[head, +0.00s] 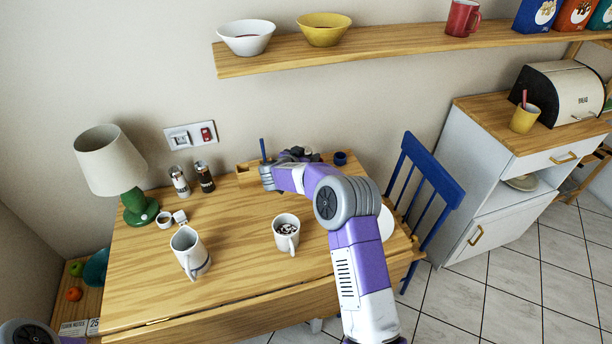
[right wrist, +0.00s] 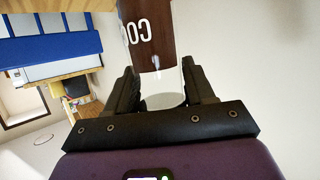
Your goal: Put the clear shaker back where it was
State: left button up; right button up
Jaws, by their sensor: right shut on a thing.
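My right gripper (head: 265,176) reaches over the back of the table, and its fingers hardly show in the head view. In the right wrist view its two fingers (right wrist: 162,92) are closed around a see-through, pale thing, which looks like the clear shaker (right wrist: 168,100). A dark brown thing with white letters (right wrist: 147,30) shows just past the fingertips; I cannot tell if they touch. The held shaker is hidden in the head view. My left gripper is out of view.
A pale shaker (head: 179,181) and a dark shaker (head: 204,177) stand near the green lamp (head: 139,206). A white jug (head: 190,252) and a filled mug (head: 287,232) stand in front. A wooden box (head: 246,178) is beside my gripper. A blue chair (head: 428,178) is right.

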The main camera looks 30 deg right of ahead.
notch_tip(320, 180, down, 6)
jog(key=shift+r+b, duration=0.2)
jog(key=shift+b, duration=0.85)
jog(key=shift+r, duration=0.15)
jog(key=o, duration=1.1)
jog(key=shift+f, duration=0.2)
jog(key=shift+r, duration=0.25)
jog(key=p+v, duration=0.3)
jog(key=v, duration=0.9)
